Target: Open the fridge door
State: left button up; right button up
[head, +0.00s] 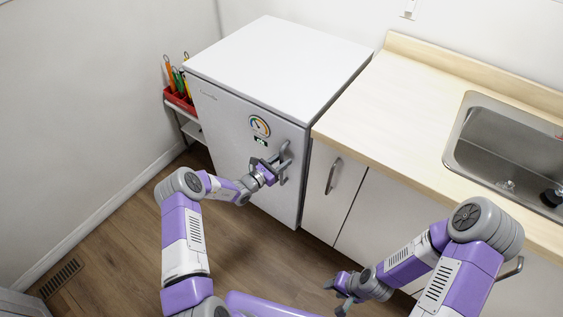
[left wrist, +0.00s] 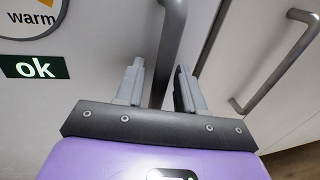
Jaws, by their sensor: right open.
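The white fridge (head: 270,62) stands against the wall with its door (head: 222,125) closed. A grey vertical handle (head: 284,152) is on the right side of the door. My left gripper (head: 276,172) is at the handle. In the left wrist view, its two fingers (left wrist: 160,82) stand apart, one on each side of the handle (left wrist: 172,35), with a gap visible on the left. Whether the fingertips reach past the bar is hard to tell. My right gripper (head: 345,290) is open and empty, low in front of the cabinets.
A wooden counter (head: 385,105) with a steel sink (head: 510,150) is right of the fridge. The cabinet below has a handle (head: 333,176), also in the left wrist view (left wrist: 280,65). A red caddy (head: 180,100) stands left of the fridge. The floor (head: 120,235) before the door is clear.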

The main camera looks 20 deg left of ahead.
pick_arm(q)
grip_shut()
jog(key=shift+s, duration=0.15)
